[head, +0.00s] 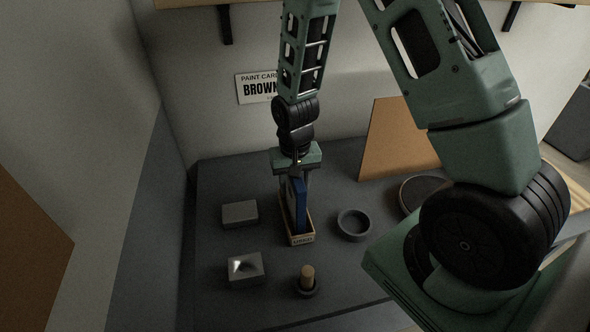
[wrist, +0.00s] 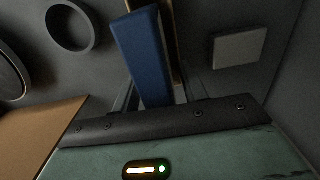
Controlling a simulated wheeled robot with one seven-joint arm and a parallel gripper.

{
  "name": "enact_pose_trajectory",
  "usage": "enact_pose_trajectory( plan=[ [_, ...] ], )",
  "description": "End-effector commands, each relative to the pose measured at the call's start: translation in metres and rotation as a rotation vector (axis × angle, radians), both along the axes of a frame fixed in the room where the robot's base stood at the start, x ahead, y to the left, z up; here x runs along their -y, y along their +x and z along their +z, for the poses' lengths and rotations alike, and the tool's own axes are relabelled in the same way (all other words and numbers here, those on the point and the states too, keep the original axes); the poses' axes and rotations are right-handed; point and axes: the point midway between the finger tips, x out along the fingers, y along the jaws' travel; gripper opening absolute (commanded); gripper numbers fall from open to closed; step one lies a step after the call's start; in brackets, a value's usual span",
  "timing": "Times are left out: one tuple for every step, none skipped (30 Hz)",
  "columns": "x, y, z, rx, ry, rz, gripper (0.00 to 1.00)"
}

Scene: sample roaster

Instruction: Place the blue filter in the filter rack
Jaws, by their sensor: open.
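The blue filter (head: 299,205) is a flat blue slab standing on edge within the wooden rack (head: 302,240), a narrow open box with a label on its front. The filter rises above the rack walls; whether it touches the bottom is hidden. My gripper (head: 296,180) is directly above the rack, pointing down, at the filter's upper rear end. In the wrist view the filter (wrist: 145,58) extends from between my open fingers (wrist: 155,97), and a strip of the rack (wrist: 174,30) shows beside it. Contact between fingers and filter cannot be told.
On the dark table, a grey block (head: 240,213) and a block with a hollow (head: 245,268) stand left of the rack. A round dish (head: 354,224) is to the right. A wooden peg in a dark holder (head: 307,280) is in front. A brown panel (head: 395,140) stands behind right.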

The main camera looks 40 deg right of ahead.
Motion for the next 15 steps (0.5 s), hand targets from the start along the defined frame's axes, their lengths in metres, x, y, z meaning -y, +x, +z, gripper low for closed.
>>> enact_pose_trajectory(
  plan=[
    [0.000, 0.001, 0.004, 0.004, -0.001, 0.000, 0.43],
    [0.000, 0.001, 0.007, 0.005, 0.000, 0.000, 0.43],
    [0.000, 0.001, 0.011, 0.005, 0.000, 0.000, 0.43],
    [0.000, 0.002, 0.015, 0.006, 0.000, 0.000, 0.43],
    [0.000, 0.002, 0.019, 0.007, 0.000, 0.000, 0.43],
    [0.000, 0.001, 0.026, 0.008, 0.000, 0.000, 0.43],
    [0.000, 0.002, 0.031, 0.008, 0.000, 0.000, 0.43],
    [0.000, 0.002, 0.037, 0.009, 0.001, 0.000, 0.43],
    [0.000, 0.002, 0.045, 0.009, 0.001, -0.001, 0.43],
    [0.000, 0.001, 0.050, 0.009, 0.000, -0.001, 0.43],
    [0.000, 0.002, 0.056, 0.010, 0.000, -0.001, 0.43],
    [0.000, 0.002, 0.064, 0.009, 0.000, -0.001, 0.43],
    [0.000, 0.001, 0.070, 0.008, 0.000, -0.001, 0.43],
    [0.000, 0.001, 0.075, 0.009, 0.000, -0.001, 0.43],
    [0.000, 0.002, 0.082, 0.008, 0.000, -0.001, 0.43]
  ],
)
